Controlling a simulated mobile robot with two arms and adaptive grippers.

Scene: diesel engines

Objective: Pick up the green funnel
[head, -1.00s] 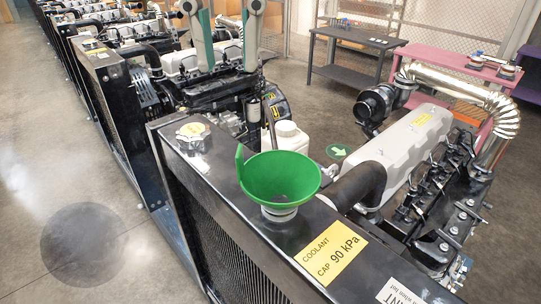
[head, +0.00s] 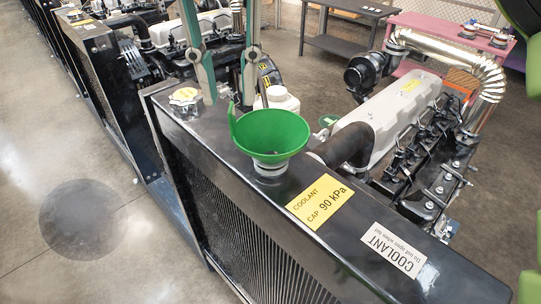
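The green funnel (head: 270,134) stands upright on the filler neck on top of the black radiator (head: 228,165), its wide mouth up and its tab on the left of the rim. My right gripper (head: 228,103) comes down from the top of the view with two grey-green fingers spread apart. The fingertips are just behind and left of the funnel, around the line of its tab in the picture; no contact shows. Nothing is between the fingers. The upper part of this gripper is cut off by the frame. My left gripper is not in view.
A white-yellow cap (head: 186,96) sits on the radiator left of the funnel. A white jug (head: 277,99) stands behind the funnel. The grey engine (head: 390,115) with a black hose is to the right. A grey table (head: 340,25) and a pink table (head: 440,22) are behind.

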